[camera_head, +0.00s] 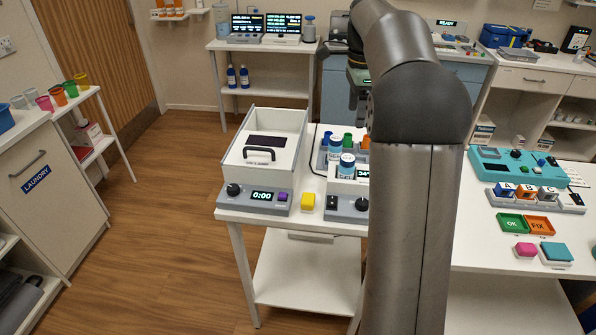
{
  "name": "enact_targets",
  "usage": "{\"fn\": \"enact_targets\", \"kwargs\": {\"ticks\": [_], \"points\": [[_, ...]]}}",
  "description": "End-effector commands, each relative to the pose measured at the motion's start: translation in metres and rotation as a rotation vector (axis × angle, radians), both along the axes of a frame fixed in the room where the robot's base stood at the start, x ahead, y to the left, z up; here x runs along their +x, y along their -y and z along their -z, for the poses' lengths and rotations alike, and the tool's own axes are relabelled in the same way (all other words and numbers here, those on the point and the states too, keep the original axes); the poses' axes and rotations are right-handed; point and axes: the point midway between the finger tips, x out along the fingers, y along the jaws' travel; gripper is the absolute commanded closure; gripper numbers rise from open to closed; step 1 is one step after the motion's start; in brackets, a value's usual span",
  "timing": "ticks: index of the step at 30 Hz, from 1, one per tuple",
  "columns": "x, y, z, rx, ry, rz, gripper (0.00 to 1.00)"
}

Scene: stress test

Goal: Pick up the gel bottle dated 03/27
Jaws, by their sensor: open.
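Two dark blue bottles stand on the lower shelf of the back table, a left one (231,76) and a right one (245,76). No date is legible on any bottle, so I cannot tell which is dated 03/27 or which hold gel. My gripper (357,98) is partly hidden behind my arm, above and beyond the white table. It is open, with nothing visible in it.
A white device with a black handle (260,154) and a 0:00 display stands left of the bottles. A teal device (500,165) stands right. My arm hides the middle. Wooden floor is clear at left.

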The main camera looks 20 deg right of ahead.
Motion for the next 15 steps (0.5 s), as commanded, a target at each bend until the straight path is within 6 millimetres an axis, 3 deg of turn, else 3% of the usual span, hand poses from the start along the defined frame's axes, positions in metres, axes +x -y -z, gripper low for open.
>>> {"fn": "enact_targets", "kwargs": {"ticks": [5,15], "points": [[0.001,0.003,0.019,0.000,-0.003,0.022,0.35],[0.001,0.002,0.092,0.002,-0.004,0.017,0.35]]}}
